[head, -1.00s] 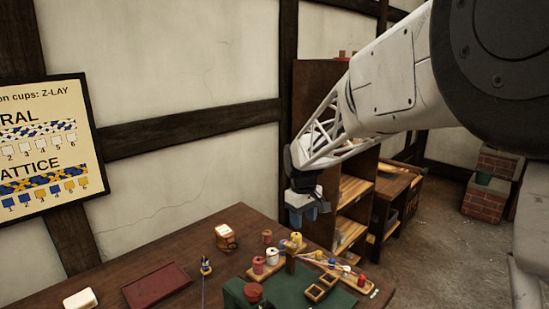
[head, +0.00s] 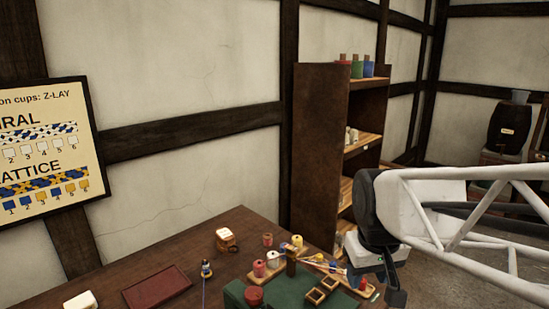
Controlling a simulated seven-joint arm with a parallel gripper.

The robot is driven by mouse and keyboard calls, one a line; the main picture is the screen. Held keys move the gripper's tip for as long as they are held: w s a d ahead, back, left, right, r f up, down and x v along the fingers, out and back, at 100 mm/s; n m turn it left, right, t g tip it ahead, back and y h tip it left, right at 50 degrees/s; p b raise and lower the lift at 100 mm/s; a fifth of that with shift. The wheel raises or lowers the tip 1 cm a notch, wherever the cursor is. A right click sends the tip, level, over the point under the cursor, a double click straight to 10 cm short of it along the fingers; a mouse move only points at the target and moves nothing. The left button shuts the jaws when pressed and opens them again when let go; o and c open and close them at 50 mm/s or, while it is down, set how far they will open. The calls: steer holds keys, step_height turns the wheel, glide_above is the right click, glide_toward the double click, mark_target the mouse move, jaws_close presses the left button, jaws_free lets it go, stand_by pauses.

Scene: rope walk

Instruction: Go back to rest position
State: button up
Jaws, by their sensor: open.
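My gripper (head: 394,284) is at the lower right of the head view, past the right end of the table. It is open, with nothing seen between its fingers. The white lattice link of my arm reaches in from the right edge. On the dark wooden table (head: 95,268) stand several thread spools, among them a white spool (head: 273,259) and a red spool (head: 259,268). My gripper is apart from the wooden box on the table and hides a little of the table's right end.
A green mat (head: 290,289) with small wooden trays (head: 322,290) lies at the table's front. A dark red tray (head: 157,285) lies left. A barrel (head: 508,128) is at the back right. A pattern board (head: 48,150) hangs left.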

steer(key=s+d+f+m, duration=0.1)
steer(key=s+f, duration=0.1)
steer(key=s, duration=0.7)
steer(key=shift+s+d+m+t, duration=0.15)
steer(key=shift+m+t, duration=0.15)
steer(key=shift+m, duration=0.1)
steer(key=shift+o, duration=0.3)
stand_by(2.1)
